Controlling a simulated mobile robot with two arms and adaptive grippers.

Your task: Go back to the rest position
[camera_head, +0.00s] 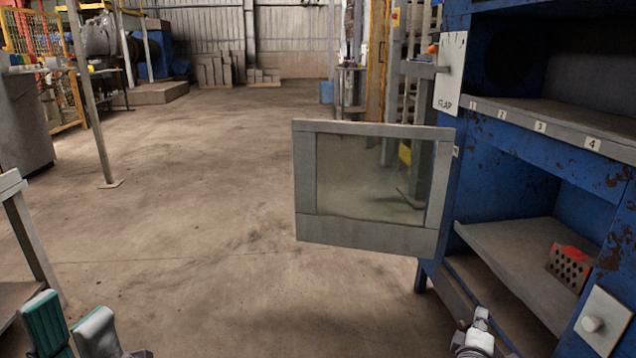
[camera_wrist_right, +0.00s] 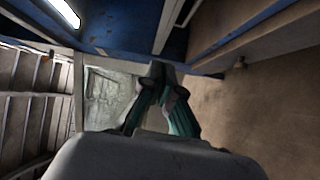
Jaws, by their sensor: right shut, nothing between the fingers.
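A red hollow brick (camera_head: 568,268) with dark holes in its grey-looking face sits on the lower shelf (camera_head: 515,255) of the blue cabinet (camera_head: 480,165), at the right of the head view. The cabinet's glass-windowed door (camera_head: 365,232) stands open to the left. My left gripper (camera_head: 68,312) is at the bottom left, fingers apart, with nothing seen between them. My right gripper shows in the right wrist view (camera_wrist_right: 160,80) with its teal-padded fingers shut and empty. In the head view only a grey part of my right arm shows, low in front of the cabinet.
An upper shelf edge (camera_head: 555,128) carries number labels, and a panel marked FLAP (camera_head: 450,75) is on the cabinet's side. A white plate with a knob (camera_head: 603,320) is at the lower right. A grey frame (camera_head: 25,225) stands at the left. The middle floor is clear.

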